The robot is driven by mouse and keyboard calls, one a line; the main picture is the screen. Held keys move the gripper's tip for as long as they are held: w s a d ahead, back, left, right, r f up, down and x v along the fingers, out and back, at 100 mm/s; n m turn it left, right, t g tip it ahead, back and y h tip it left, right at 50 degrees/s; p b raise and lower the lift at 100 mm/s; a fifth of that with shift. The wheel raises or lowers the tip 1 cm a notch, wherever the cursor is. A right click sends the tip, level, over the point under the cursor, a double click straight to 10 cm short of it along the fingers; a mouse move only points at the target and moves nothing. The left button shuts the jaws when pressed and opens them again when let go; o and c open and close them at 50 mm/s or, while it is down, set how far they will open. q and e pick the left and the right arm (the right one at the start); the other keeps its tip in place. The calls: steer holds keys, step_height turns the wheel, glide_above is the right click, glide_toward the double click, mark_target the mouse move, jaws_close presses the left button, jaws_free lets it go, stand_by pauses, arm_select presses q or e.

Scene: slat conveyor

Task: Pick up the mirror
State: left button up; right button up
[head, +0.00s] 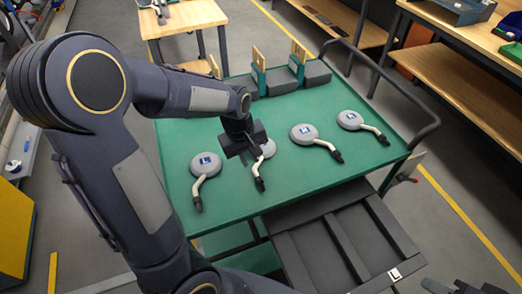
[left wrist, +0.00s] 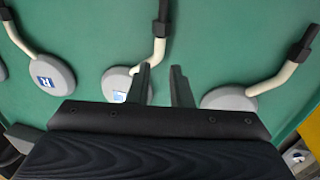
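Several mirrors with round grey heads, bent white stems and dark ends lie on a green table top (head: 240,200). In the head view they are the leftmost mirror (head: 206,164), a second mirror (head: 268,148), a third mirror (head: 304,132) and the far-right mirror (head: 350,120). My left gripper (head: 240,150) is over the table beside the second mirror and partly hides it. In the left wrist view my left gripper (left wrist: 163,86) is open and empty. One finger overlaps the second mirror (left wrist: 114,80); the leftmost mirror (left wrist: 228,97) is on the other side. My right gripper is not clearly visible.
Grey blocks (head: 283,80) with green and wooden holders stand at the table's back edge. A dark slatted conveyor (head: 340,240) adjoins the near side. A dark rail (head: 400,85) runs along the right. The green surface around the mirrors is clear.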

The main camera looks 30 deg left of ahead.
mark_target(255, 172)
arm_select(q)
steer(key=f, duration=0.2)
steer(key=d+f, duration=0.1)
steer(key=f, duration=0.2)
steer(key=shift+w+d+f, duration=0.15)
steer(key=shift+f, duration=0.05)
jaws_close()
